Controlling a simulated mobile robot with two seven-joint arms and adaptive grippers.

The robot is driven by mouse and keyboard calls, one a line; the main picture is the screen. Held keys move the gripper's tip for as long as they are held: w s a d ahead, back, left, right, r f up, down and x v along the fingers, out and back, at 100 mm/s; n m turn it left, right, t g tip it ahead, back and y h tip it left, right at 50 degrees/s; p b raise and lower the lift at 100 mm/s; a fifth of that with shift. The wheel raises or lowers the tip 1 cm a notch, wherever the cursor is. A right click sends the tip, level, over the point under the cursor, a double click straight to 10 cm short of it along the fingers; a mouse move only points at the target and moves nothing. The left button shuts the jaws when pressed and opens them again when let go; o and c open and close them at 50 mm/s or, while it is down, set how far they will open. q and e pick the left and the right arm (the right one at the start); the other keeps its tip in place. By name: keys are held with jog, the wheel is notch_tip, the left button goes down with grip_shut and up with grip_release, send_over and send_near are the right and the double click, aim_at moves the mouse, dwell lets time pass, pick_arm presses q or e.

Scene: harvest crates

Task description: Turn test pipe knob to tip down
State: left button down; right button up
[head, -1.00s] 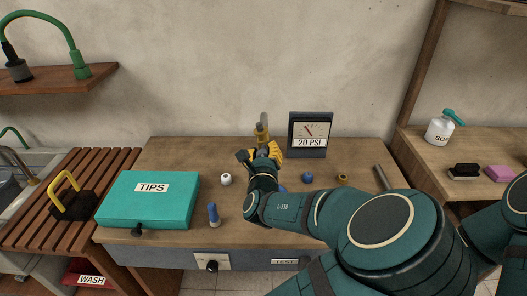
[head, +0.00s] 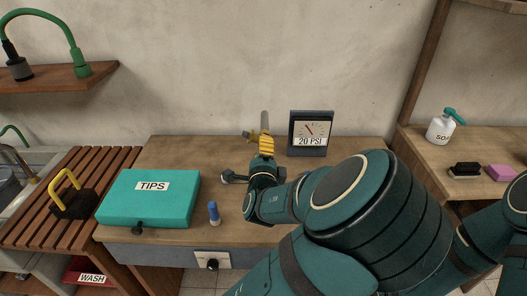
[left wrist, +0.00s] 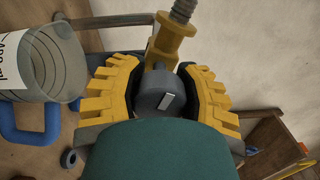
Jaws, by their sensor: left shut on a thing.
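The test pipe (head: 265,121) stands at the back middle of the bench, in front of the wall. In the left wrist view it is a yellow-brass fitting (left wrist: 168,45) with a grey ribbed end. A dark grey round knob (left wrist: 153,99) with a white mark sits in front of the fitting. My left gripper (head: 263,143) is at the pipe. In the left wrist view its yellow fingers (left wrist: 160,88) are on both sides of the knob, shut on it. The white mark is tilted. My right gripper is out of view.
A gauge reading 20 PSI (head: 311,135) stands close right of the pipe. A teal TIPS case (head: 150,212) and a blue-tipped piece (head: 214,213) are on the left of the bench. My left arm covers the bench's right part.

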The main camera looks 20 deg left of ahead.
pick_arm(q)
jog(key=n, duration=0.3)
jog(key=n+b, duration=0.1)
jog(key=n, duration=0.1)
jog(key=shift+s+f+n, duration=0.15)
jog(key=shift+f+n, duration=0.15)
jog(key=n+b, duration=0.2)
jog(key=n, duration=0.3)
jog(key=shift+f, duration=0.1)
jog(key=n+b, duration=0.2)
jog(key=n, duration=0.2)
jog(key=shift+d+f, duration=0.1)
jog(key=n+b, duration=0.2)
jog(key=n, duration=0.2)
jog(key=shift+n+b, duration=0.3)
jog(key=shift+b, duration=0.1)
jog(key=shift+d+n+b, duration=0.1)
jog(key=shift+n+b, duration=0.35)
jog(key=shift+n, duration=1.35)
